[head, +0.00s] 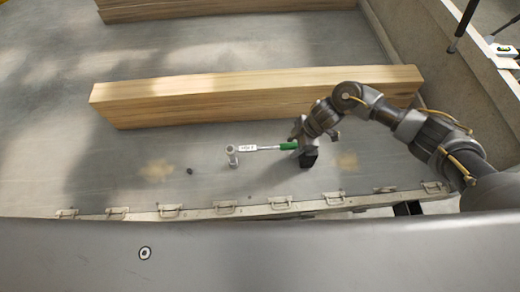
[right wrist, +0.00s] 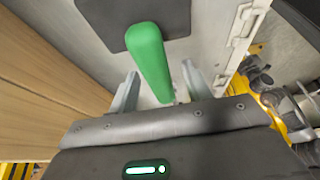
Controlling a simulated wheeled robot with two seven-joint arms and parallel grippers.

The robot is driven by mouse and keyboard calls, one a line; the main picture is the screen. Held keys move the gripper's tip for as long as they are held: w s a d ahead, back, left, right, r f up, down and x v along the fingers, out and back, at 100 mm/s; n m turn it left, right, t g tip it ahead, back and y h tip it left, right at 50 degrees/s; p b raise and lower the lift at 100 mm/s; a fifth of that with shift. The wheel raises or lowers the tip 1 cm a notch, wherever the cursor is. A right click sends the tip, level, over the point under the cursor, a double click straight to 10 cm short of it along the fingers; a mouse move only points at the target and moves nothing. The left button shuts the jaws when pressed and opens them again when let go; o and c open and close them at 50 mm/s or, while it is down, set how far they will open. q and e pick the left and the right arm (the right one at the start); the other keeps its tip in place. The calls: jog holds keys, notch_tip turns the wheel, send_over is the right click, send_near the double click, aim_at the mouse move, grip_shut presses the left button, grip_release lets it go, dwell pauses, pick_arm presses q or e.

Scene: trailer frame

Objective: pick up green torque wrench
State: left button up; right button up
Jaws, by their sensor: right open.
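The green torque wrench has a green handle (head: 289,146) and a pale, labelled shaft (head: 262,148). It lies roughly level, its far-left end at an upright metal post (head: 233,157) on the trailer floor. My right gripper (head: 305,145) is at the right end of the handle. In the right wrist view the green handle (right wrist: 150,60) runs between the two open fingers of my right gripper (right wrist: 160,74), with gaps beside it. The gripper hides part of the handle's end in the head view. My left gripper is not in view.
A long wooden beam (head: 240,96) lies behind the wrench, close to my right arm. A dark square plate (right wrist: 98,18) shows beyond the handle in the right wrist view. The trailer's front edge (head: 245,209) carries several metal latches. A small dark object (head: 190,171) lies left of the post.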

jog(key=c, duration=1)
grip_shut()
jog(key=shift+w+r, duration=0.1)
